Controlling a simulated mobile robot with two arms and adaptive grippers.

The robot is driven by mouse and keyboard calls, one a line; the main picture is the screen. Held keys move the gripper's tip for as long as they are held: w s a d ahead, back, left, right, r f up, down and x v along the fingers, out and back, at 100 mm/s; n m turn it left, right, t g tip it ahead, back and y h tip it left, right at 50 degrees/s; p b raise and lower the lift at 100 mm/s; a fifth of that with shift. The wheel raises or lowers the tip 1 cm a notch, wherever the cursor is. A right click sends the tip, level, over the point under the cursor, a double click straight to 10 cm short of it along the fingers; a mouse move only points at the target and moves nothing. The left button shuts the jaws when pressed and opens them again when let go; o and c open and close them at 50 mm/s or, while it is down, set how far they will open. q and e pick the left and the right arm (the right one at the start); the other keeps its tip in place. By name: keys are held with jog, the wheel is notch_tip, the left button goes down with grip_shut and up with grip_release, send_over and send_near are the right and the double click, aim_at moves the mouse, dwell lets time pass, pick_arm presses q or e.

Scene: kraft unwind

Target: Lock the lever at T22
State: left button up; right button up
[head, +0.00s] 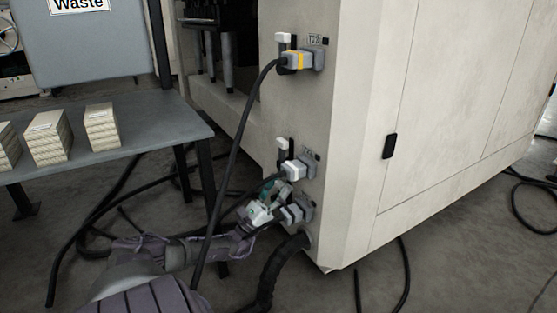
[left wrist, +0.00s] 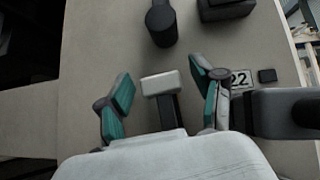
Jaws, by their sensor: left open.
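The T22 lever (left wrist: 162,84) shows in the left wrist view as a white block-shaped handle on a black stem. My left gripper (head: 274,191) is open at the lower part of the cream cabinet's end face. Its teal-padded fingers (left wrist: 162,72) stand on either side of the white handle, with visible gaps. The label ending in "22" (left wrist: 240,79) is partly covered by the right finger. A dark grey plug (left wrist: 282,112) sits right of the lever; a grey plug also shows beside the gripper in the head view (head: 298,212). In the head view the gripper hides this lever.
Higher on the cabinet (head: 350,110) are two more white-handled levers, an upper one (head: 283,38) and a middle one (head: 283,144), with plugs beside them. A black cable (head: 228,160) hangs past my left arm. A grey table (head: 110,158) with stacked bundles stands left.

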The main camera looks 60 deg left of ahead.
aim_at(279, 160)
pick_arm(q)
notch_tip(279, 160, up, 9)
dwell(0.3)
